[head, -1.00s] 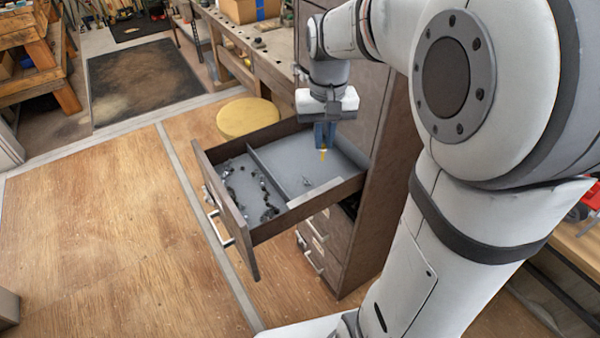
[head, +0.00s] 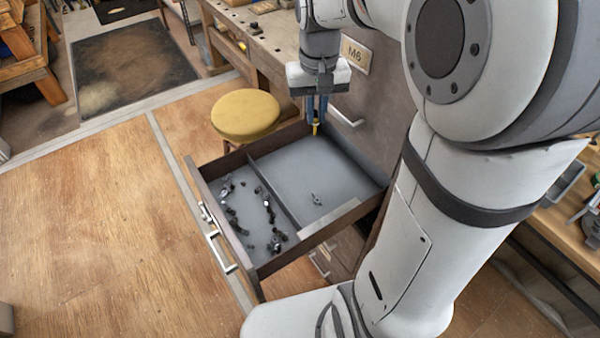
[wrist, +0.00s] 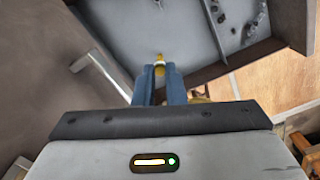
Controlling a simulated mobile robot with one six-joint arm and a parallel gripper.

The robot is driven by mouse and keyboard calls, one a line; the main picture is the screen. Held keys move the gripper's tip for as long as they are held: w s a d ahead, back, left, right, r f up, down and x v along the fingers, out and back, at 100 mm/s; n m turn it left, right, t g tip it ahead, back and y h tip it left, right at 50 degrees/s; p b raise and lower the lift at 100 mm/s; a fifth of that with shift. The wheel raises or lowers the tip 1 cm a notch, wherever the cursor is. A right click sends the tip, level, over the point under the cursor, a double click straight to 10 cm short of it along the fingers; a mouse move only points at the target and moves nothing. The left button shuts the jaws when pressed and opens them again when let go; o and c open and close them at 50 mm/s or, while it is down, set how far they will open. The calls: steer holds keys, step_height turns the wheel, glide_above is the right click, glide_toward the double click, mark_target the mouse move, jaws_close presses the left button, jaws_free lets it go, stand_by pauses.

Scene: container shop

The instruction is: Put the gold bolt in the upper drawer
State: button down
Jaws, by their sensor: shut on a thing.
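The gold bolt (head: 315,127) is held upright between the blue fingers of my gripper (head: 317,112). The bolt also shows in the wrist view (wrist: 159,64), between the fingertips (wrist: 159,72). My gripper is shut on it, above the far end of the open upper drawer (head: 358,156). The drawer is pulled out and split by a divider. Its wider compartment is mostly bare grey, with one small metal piece (head: 316,199) on the floor. How high the bolt is above the drawer floor is hard to tell.
Several dark and silver fasteners (head: 232,212) lie in the drawer's narrower front compartment. A yellow round stool (head: 246,116) stands just behind the drawer. A workbench (head: 262,38) is at the back. The wooden floor to the left is clear.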

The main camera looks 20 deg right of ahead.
steer(key=n+b, duration=0.2)
steer(key=n, duration=0.3)
glide_above(305, 185)
steer(key=shift+f, duration=8.9)
steer(key=shift+f, duration=0.15)
steer(key=c, duration=1.9)
jaws_free()
steer(key=o, duration=0.4)
